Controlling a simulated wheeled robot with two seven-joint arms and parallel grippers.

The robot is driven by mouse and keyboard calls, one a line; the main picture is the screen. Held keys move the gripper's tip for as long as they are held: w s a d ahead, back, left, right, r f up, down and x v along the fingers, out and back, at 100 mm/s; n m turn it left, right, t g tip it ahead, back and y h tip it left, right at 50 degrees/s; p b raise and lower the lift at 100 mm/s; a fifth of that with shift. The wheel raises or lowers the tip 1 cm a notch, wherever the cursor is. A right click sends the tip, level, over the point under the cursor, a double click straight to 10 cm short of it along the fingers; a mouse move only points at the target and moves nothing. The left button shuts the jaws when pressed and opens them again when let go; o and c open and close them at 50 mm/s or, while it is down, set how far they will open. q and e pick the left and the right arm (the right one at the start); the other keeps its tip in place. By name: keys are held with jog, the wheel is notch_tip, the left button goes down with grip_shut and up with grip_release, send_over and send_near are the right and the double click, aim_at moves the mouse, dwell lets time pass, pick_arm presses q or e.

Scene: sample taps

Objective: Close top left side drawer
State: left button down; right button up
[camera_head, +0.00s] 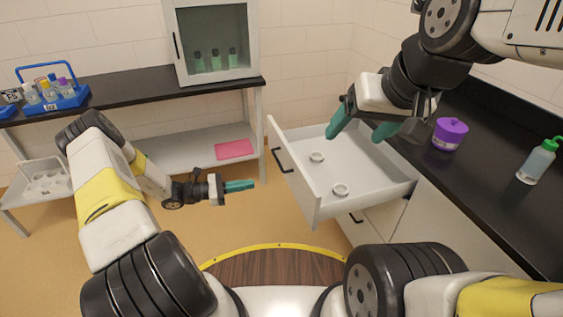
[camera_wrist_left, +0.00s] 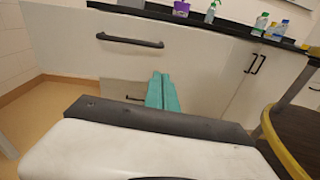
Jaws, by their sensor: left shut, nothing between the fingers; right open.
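The open top drawer (camera_head: 328,199) is pulled far out of the white cabinet under the black counter on the right in the head view. Two small white round dishes sit in it, one (camera_head: 317,157) farther back and one (camera_head: 340,189) nearer. Its front (camera_wrist_left: 135,62) with a dark handle (camera_wrist_left: 130,40) fills the middle of the left wrist view. My left gripper (camera_head: 252,185) is shut and empty, left of the drawer front and apart from it, pointing towards it. Its teal fingers (camera_wrist_left: 162,90) show in the wrist view. My right gripper (camera_head: 362,127) is open above the drawer's far part.
A purple jar (camera_head: 449,133) and a green-capped bottle (camera_head: 539,160) stand on the counter (camera_head: 480,160). A glass-fronted cabinet (camera_head: 213,42) and a blue rack (camera_head: 52,98) stand on the back bench. Open floor lies left of the drawer.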

pick_arm(q)
jog(key=f+n+t, duration=0.1)
jog(key=f, duration=0.1)
send_near(292, 177)
jog(key=x, duration=0.6)
jog(key=shift+w+d+f, duration=0.25)
jog(key=shift+w+d, duration=0.05)
jog(key=shift+w, duration=0.1)
jog(key=shift+d, duration=0.1)
